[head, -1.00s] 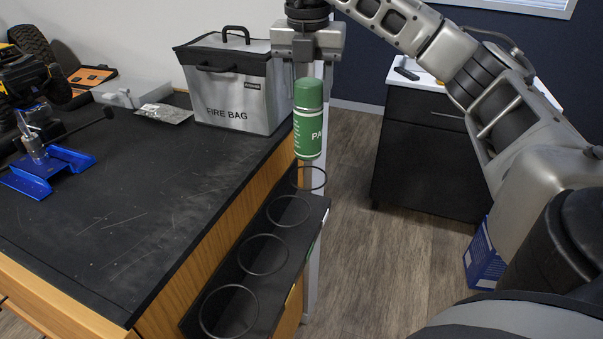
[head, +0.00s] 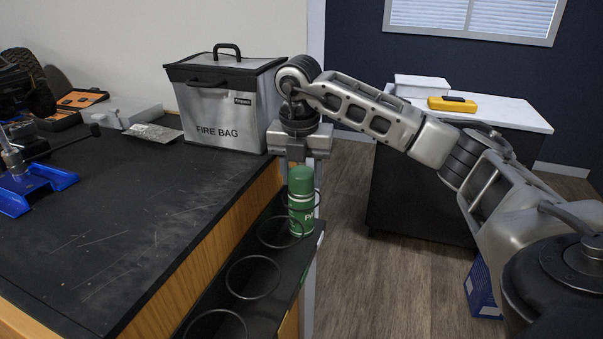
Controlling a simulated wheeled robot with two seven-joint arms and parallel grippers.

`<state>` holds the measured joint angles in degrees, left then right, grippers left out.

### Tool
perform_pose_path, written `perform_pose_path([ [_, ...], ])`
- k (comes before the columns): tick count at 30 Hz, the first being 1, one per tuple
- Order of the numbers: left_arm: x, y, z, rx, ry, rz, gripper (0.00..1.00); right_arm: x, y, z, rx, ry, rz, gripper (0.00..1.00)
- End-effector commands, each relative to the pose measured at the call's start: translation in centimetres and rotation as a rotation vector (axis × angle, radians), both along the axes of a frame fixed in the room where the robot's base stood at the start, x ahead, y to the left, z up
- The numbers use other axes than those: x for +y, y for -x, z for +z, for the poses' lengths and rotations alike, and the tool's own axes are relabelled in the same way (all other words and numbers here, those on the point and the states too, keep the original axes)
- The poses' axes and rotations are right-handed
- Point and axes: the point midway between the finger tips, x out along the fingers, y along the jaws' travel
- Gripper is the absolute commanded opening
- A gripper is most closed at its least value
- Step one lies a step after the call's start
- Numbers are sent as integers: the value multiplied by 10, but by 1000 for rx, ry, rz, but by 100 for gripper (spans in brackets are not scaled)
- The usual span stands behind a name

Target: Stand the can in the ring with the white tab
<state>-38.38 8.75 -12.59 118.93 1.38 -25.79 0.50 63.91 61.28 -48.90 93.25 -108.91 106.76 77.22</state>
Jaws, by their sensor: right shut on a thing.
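The green can (head: 301,208) with a darker green cap is upright at the far end of the black rack (head: 268,303) on the table's side. My right gripper (head: 298,165) is above it, pointing down and shut on its top. The can's lower part appears to be inside the farthest black ring (head: 319,198), whose arc shows at its right. I cannot tell whether its base rests on the rack. The nearer rings (head: 230,279) are empty. I cannot make out the white tab clearly on any ring. My left gripper is not in view.
The silver fire bag (head: 222,110) stands on the black table (head: 130,235), just left of my right gripper. A blue stand (head: 38,187) is at the far left. A cabinet with a yellow case (head: 452,104) is behind my right arm.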

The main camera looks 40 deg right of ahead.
Motion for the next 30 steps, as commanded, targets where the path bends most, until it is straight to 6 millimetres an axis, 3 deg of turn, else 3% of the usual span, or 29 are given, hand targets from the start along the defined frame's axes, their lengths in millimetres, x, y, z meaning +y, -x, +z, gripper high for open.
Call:
perform_pose_path([
  [7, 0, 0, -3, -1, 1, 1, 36, 0, 0, -3, -1, 0, 0, 4],
  [8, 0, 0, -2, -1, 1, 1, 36, 0, 0, -2, -1, -1, 0, 54],
  [20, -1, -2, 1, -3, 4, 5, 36, 1, 0, 5, -3, -1, 1, 55],
  [25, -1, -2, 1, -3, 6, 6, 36, 4, 1, 34, -6, -1, 2, 55],
  [30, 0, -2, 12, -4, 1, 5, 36, 7, 4, 78, -6, 2, 0, 55],
])
